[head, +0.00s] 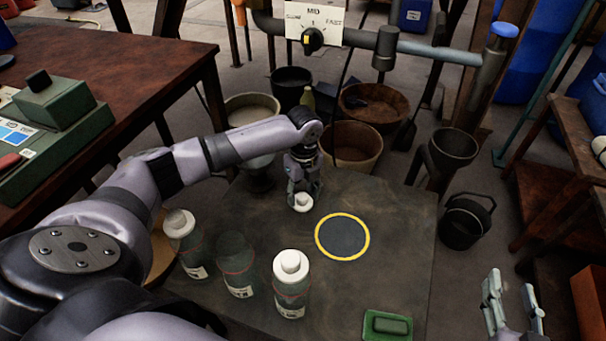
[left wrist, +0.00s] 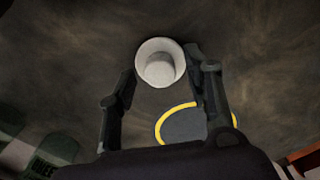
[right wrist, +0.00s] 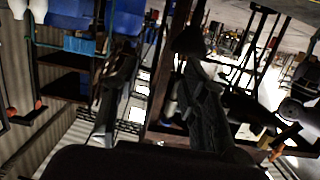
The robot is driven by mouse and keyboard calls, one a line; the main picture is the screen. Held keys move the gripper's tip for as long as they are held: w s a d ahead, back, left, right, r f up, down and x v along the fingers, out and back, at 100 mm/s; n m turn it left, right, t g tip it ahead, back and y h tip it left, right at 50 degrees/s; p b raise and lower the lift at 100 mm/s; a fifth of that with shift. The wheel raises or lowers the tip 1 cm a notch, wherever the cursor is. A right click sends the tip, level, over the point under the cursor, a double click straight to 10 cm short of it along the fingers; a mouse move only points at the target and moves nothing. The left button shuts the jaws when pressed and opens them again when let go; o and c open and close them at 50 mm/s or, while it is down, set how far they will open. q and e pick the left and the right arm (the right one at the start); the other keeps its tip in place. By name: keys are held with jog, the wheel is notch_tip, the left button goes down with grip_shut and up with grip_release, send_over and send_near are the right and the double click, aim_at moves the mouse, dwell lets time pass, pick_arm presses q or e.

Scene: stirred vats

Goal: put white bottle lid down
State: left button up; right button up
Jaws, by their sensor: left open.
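The white bottle lid (head: 302,202) is on or just above the dark table (head: 400,225), left of a yellow-ringed dark circle (head: 343,237). My left gripper (head: 304,190) is over it, pointing down. In the left wrist view the lid (left wrist: 160,62) shows between the tips of the open fingers (left wrist: 162,75), closer to the right one; contact with the table is hard to tell. A bottle without a lid (head: 236,262) stands between two white-lidded bottles, one to its left (head: 183,240) and one to its right (head: 290,285). My right gripper (head: 512,300) is open and empty.
A green dish (head: 387,326) sits at the table's front edge. Buckets and tubs stand on the floor behind, including a brown tub (head: 352,150). A speed dial (head: 313,38) hangs above. The table around the ringed circle is clear.

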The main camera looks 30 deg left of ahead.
aim_at(303, 196)
pick_arm(q)
notch_tip(303, 196, up, 6)
jog(key=shift+w+r+p, duration=0.1)
jog(key=shift+r+p, duration=0.15)
jog(key=shift+p, duration=0.95)
notch_tip(303, 196, up, 5)
jog(key=shift+r+p, duration=0.1)
jog(key=shift+p, duration=0.65)
pick_arm(e)
jog(key=s+d+f+g+h, duration=0.1)
jog(key=s+d+f+g, duration=0.2)
jog(key=s+f+g, duration=0.2)
jog(key=s+d+f+g+h, duration=0.2)
jog(key=s+f+g, duration=0.4)
jog(key=s, duration=0.4)
jog(key=shift+d+f+m, duration=0.3)
jog(key=shift+d+f, duration=0.1)
jog(key=shift+f, duration=0.3)
